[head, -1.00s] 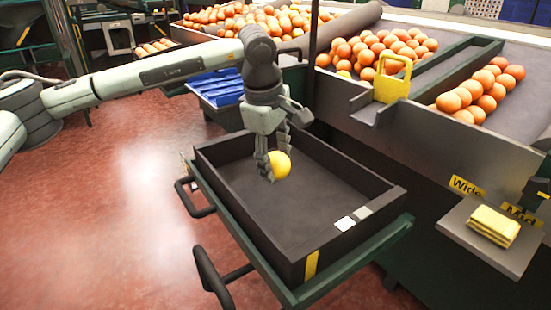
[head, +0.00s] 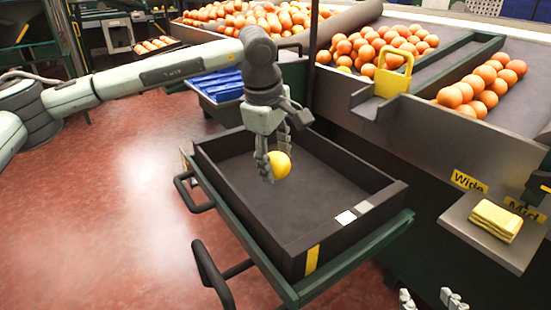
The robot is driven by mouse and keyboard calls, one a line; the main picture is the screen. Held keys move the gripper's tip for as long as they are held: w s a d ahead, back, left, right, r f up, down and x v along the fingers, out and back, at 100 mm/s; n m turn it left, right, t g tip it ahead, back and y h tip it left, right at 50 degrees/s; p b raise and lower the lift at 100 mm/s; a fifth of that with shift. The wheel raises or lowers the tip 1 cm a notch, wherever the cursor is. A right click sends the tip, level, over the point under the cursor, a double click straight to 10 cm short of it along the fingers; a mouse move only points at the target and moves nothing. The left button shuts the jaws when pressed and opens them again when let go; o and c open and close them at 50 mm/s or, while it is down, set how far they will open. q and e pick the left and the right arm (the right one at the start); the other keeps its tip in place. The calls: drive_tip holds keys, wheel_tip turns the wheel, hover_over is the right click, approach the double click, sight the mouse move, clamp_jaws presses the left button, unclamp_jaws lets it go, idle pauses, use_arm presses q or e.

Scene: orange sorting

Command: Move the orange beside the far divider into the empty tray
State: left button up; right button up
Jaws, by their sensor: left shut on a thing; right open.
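My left gripper (head: 270,158) points down over the dark, open tray (head: 352,186) and is shut on a yellow-orange fruit (head: 281,166). The fruit is inside the tray's outline in the head view; I cannot tell whether it touches the floor. No other fruit shows in the tray, which has two small pale squares on its near right wall. My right gripper (head: 430,300) shows only its fingertips at the bottom edge, apart and empty. Dark dividers (head: 452,68) split the sorting table at the upper right.
Oranges lie in groups on the sorting table (head: 350,95), with a yellow bracket (head: 394,72) between two groups. A blue crate (head: 222,88) stands behind the tray. A shelf at the right holds a yellow pad (head: 496,220). Red floor is clear at the left.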

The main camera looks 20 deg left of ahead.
sight(276, 175)
use_arm(q)
drive_tip(key=shift+s+b+x, duration=0.2)
drive_tip(key=shift+b+x, duration=0.65)
drive_tip(key=shift+x, duration=0.15)
drive_tip(key=shift+s+b+x, duration=0.25)
drive_tip(key=shift+b+x, duration=0.6)
drive_tip(key=shift+x, duration=0.15)
idle(1.2)
drive_tip(key=shift+a, duration=0.1)
drive_tip(key=o, duration=1.3)
drive_tip(key=shift+f, duration=0.1)
drive_tip(key=o, duration=0.5)
drive_tip(key=shift+c, duration=0.2)
drive_tip(key=shift+p+v, duration=1.3)
drive_tip(key=shift+v, duration=1.25)
